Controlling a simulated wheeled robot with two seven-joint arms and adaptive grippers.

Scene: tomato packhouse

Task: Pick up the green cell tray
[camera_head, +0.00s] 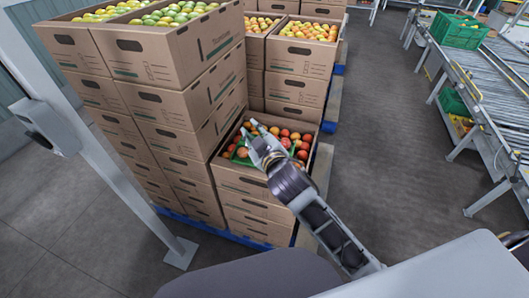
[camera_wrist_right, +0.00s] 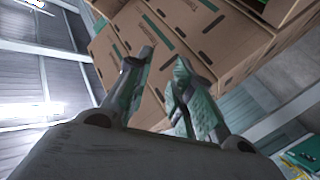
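The green cell tray (camera_head: 241,153) lies in the open top of a low carton of tomatoes, partly hidden by my right gripper and among the fruit. My right gripper (camera_head: 254,128) is over that carton, its fingers just above or beside the tray; I cannot tell whether they touch it. In the right wrist view the two fingers (camera_wrist_right: 160,82) stand apart with cartons seen through the gap, and nothing is clearly held between them. The tray is not clearly visible there. My left gripper is not in view.
The tomato carton (camera_head: 240,182) tops a low stack. Taller carton stacks (camera_head: 185,65) rise behind and to the left, with another stack (camera_head: 298,70) behind. A grey post (camera_head: 120,190) stands at left. A roller conveyor (camera_head: 490,75) with green crates (camera_head: 457,32) runs at right. The floor between is clear.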

